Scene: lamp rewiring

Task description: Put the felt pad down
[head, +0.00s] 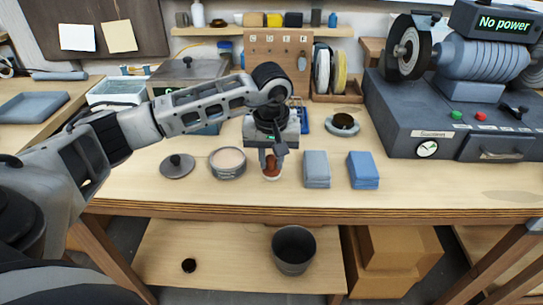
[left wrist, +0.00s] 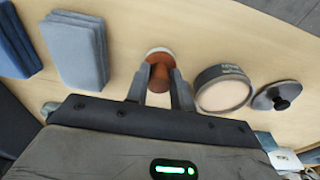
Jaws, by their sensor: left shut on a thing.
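The felt pad shows as a reddish-brown, waisted handle (left wrist: 160,72) with a pale round face (left wrist: 158,51) at its far end. In the head view the felt pad (head: 272,171) is small, upright and near the table's front edge. My left gripper (head: 272,156) points down and is shut on the brown handle; its two fingers flank the handle in the left wrist view (left wrist: 160,88). The pale face is at or just above the tabletop; I cannot tell if it touches. My right gripper is not in view.
A round tin (head: 228,163) with cream contents and its dark lid (head: 177,166) lie left of the pad. Grey cloths (head: 317,169) and blue cloths (head: 363,170) lie right. A grey bin (head: 294,250) stands below. Bare wood (head: 430,185) lies at right.

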